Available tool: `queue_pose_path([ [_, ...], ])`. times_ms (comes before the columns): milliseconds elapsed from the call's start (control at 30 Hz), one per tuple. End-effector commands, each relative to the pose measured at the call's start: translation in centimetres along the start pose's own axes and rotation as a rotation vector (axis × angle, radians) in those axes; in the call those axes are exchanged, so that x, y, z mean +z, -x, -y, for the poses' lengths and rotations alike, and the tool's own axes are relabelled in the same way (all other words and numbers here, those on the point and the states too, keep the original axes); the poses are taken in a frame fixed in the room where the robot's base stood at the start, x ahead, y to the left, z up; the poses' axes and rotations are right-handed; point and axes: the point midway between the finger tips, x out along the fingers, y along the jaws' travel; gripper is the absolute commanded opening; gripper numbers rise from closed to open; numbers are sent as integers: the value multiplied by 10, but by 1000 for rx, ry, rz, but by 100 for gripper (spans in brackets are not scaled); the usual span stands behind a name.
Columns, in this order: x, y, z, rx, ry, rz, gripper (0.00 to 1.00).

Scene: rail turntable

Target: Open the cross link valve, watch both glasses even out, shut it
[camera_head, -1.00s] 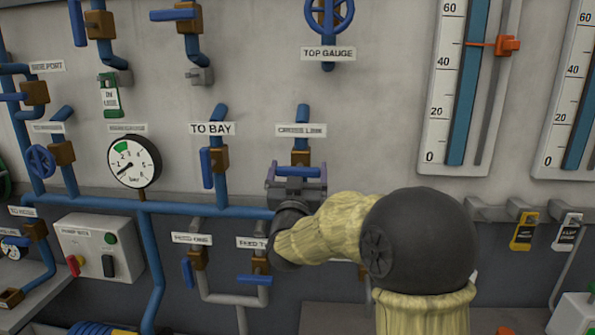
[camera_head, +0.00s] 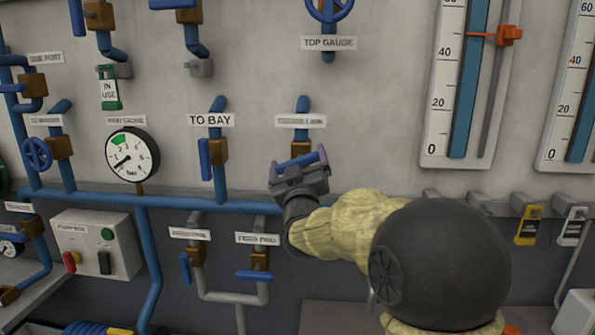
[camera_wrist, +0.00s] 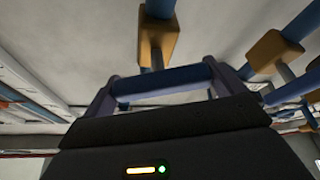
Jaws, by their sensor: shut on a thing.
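The cross link valve has an orange-brown body (camera_head: 300,149) on a blue pipe under its label (camera_head: 301,121), which is partly blurred. My gripper (camera_head: 299,166) is shut on its blue handle, with one finger at each side. The handle (camera_wrist: 160,82) lies between the fingers in the wrist view, in front of the valve body (camera_wrist: 158,38). In the head view the grip is tilted, right end higher. The left glass (camera_head: 470,85) shows blue up to the frame's top. The right glass (camera_head: 580,115) is cut by the right edge. Neither liquid top shows.
The to bay valve (camera_head: 218,151) is close on the left, its lever along the pipe. The feed valves (camera_head: 260,262) sit below left. A top gauge handwheel (camera_head: 330,8) is above. An orange marker (camera_head: 508,36) sits beside the left glass. Tags (camera_head: 528,226) hang at right.

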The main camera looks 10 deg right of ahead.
Motion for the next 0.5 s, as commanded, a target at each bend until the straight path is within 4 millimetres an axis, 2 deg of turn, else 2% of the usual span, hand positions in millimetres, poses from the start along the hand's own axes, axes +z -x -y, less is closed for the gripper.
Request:
queue_pose_path([
  [500,1,1,2,-187,457,-2,72],
])
